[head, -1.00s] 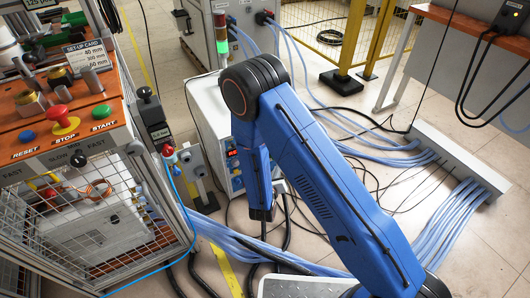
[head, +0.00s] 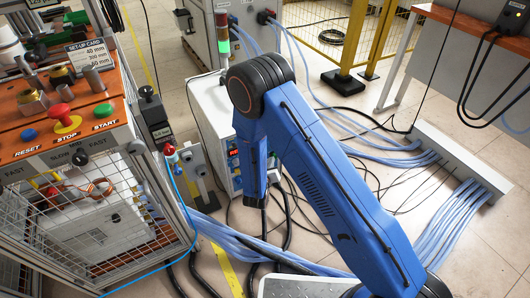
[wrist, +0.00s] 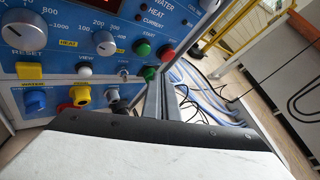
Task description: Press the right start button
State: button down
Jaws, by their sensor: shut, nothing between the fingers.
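The heater's blue control panel (wrist: 70,47) fills the left of the wrist view. It carries an upper green button (wrist: 141,47), a red button (wrist: 167,52) to its right, and a lower green button (wrist: 149,73). A START label shows above the upper buttons; which button it names is hard to tell. My gripper (wrist: 160,78) is shut and empty, its tips close to the lower green button. I cannot tell whether they touch. In the head view, the gripper is hidden and the heater cabinet (head: 213,125) stands behind my arm. Another green START button (head: 103,110) sits on the orange console.
The console also has a red STOP button (head: 61,111) and a blue RESET button (head: 29,135). A wire cage (head: 85,225) is below them. Blue hoses (head: 450,235) and black cables lie on the floor. Knobs and coloured connectors crowd the panel's left side.

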jog(key=shift+w+a, duration=0.45)
jog(key=shift+w, duration=0.15)
jog(key=shift+w+a, duration=0.4)
jog(key=shift+w, duration=0.2)
jog(key=shift+w+a, duration=0.45)
jog(key=shift+w, duration=0.25)
dwell(2.1)
jog(key=shift+s+d, duration=0.1)
jog(key=shift+s, duration=0.05)
jog(key=shift+s+d, duration=0.4)
jog(key=shift+s, duration=0.15)
dwell(0.4)
jog(key=shift+s+d, duration=0.7)
jog(key=shift+s, duration=0.35)
jog(key=shift+s+d, duration=0.7)
jog(key=shift+s, duration=0.35)
